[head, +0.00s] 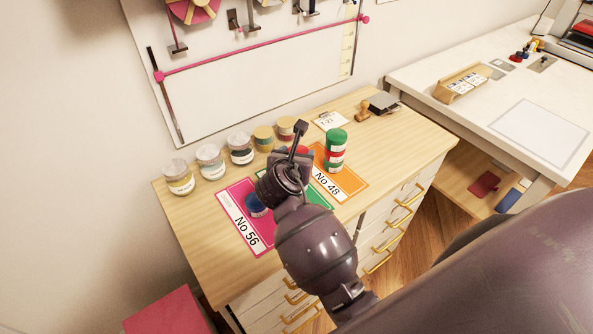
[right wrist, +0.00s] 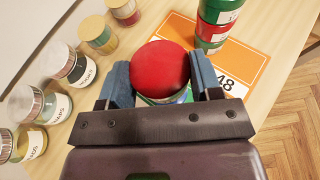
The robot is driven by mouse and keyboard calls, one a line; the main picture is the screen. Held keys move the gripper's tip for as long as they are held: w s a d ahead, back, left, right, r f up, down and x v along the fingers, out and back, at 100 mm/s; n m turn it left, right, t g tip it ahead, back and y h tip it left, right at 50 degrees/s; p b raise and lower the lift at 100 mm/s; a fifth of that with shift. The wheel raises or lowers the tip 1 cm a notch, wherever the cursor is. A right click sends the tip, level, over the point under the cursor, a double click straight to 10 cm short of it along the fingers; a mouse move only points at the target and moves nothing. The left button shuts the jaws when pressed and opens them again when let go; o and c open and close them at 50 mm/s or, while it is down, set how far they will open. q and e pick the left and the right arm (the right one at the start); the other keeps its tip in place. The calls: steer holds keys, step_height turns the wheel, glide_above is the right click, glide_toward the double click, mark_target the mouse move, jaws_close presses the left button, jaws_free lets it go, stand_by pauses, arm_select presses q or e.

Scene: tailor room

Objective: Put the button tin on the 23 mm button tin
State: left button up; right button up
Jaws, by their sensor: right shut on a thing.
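My right gripper (head: 292,158) is shut on a round tin with a red lid (right wrist: 160,68), one blue finger on each side of it. It is over or near the green mat (head: 318,192); the tin's underside is hidden, so I cannot tell whether it touches anything below. In the head view my arm hides most of it. A blue tin (head: 255,205) is on the pink No 56 mat (head: 236,207). Green and red tins (head: 336,150) stand stacked on the orange No 48 mat (head: 349,185). I cannot read which tin is 23 mm. My left gripper is not in view.
A row of several jars and tins (head: 210,160) stands along the wall side of the wooden desk (head: 200,240). A card (head: 328,121), a wooden stamp (head: 362,111) and a dark pad (head: 384,103) are at the back right. The desk's front left is clear.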

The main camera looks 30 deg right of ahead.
steer(key=shift+f, duration=0.45)
steer(key=shift+f+b, duration=0.45)
steer(key=shift+f, duration=1.4)
steer(key=shift+f, duration=0.1)
steer(key=o, duration=1)
steer(key=shift+c, duration=0.2)
